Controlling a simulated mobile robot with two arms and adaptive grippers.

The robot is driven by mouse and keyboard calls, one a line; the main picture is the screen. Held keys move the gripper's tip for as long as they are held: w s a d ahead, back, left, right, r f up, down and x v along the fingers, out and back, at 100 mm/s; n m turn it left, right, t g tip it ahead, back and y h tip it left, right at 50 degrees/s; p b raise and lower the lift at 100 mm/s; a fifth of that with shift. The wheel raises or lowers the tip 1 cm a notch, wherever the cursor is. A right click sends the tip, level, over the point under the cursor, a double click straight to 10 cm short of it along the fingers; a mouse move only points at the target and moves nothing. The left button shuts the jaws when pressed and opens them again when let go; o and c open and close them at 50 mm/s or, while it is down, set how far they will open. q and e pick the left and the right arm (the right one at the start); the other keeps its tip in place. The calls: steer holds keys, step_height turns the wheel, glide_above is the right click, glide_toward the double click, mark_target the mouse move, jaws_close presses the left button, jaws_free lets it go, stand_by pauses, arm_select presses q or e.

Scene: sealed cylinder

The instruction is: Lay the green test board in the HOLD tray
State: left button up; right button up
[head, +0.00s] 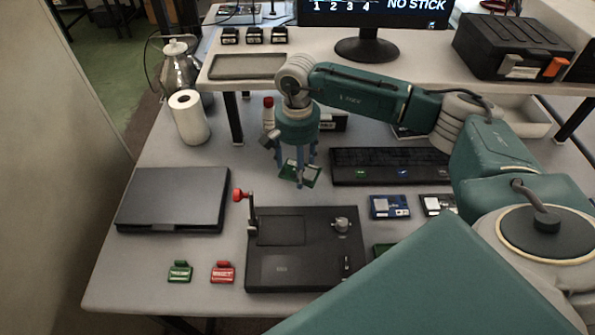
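A small green board (313,178) with a pale part on it is between the fingers of my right gripper (299,174), whose arm comes in from the right. The gripper points down and looks shut on the board, which hangs tilted above the table between the laptop and the keyboard. No tray shows a clearly readable HOLD label. A dark box with a white label (328,125) stands behind the gripper, partly hidden. My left gripper is not in view.
A black fixture (290,272) with a red-knobbed lever stands below the gripper. A closed laptop (173,198), keyboard (388,177), blue board (389,207), green clip (180,272) and red clip (223,272) lie around it. A raised shelf carries a shallow grey tray (246,67) and monitor (368,47).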

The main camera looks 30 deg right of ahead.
steer(key=shift+s+f, duration=0.1)
steer(key=shift+f, duration=0.25)
step_height(320, 180, down, 4)
steer(key=shift+r+p, duration=0.1)
steer(key=shift+p, duration=0.6)
steer(key=shift+f+b, duration=0.2)
steer(key=shift+b, duration=0.1)
steer(key=o, duration=1)
steer(key=shift+r, duration=0.1)
steer(key=shift+o, duration=0.9)
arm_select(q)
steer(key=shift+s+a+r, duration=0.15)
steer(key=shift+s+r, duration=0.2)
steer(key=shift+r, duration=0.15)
